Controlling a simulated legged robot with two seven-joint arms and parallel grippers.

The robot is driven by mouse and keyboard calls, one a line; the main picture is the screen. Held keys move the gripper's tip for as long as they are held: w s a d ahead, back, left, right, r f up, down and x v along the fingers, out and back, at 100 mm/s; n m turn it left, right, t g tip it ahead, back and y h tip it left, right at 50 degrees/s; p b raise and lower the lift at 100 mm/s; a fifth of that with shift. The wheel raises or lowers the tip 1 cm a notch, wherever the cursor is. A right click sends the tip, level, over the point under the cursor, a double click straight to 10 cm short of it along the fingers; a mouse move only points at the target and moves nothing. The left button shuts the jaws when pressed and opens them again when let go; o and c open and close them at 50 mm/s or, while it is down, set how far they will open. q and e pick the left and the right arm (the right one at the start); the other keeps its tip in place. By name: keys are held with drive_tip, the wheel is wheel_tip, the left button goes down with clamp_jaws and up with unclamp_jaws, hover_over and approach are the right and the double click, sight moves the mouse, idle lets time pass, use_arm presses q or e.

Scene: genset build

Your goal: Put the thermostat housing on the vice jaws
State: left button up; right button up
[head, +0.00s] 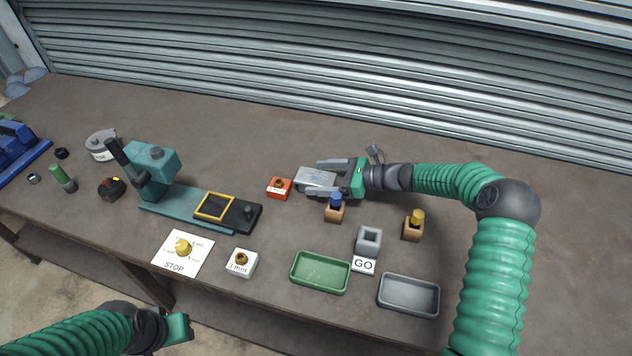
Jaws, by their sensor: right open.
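My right gripper (328,178) is open, its two grey fingers pointing left. A pale grey metal block (314,177) lies between and just beyond the fingers; I cannot tell whether they touch it. No part is labelled as the thermostat housing; this block or the hollow grey square piece (369,240) beside the GO card could be it. The vice jaws are not clearly identifiable; a blue machine (20,146) is cut by the left edge. My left gripper (178,328) is low at the front left, its fingers not distinguishable.
A teal press (155,172) with a yellow-framed plate (214,206) stands left of centre. An orange block (279,188) and a blue-topped wooden holder (334,209) sit close to the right gripper. A green tray (320,272) and grey tray (409,294) lie in front. The back of the bench is clear.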

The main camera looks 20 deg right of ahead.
drive_tip(key=shift+s+a+r, duration=0.1)
drive_tip(key=c, duration=0.9)
clamp_jaws()
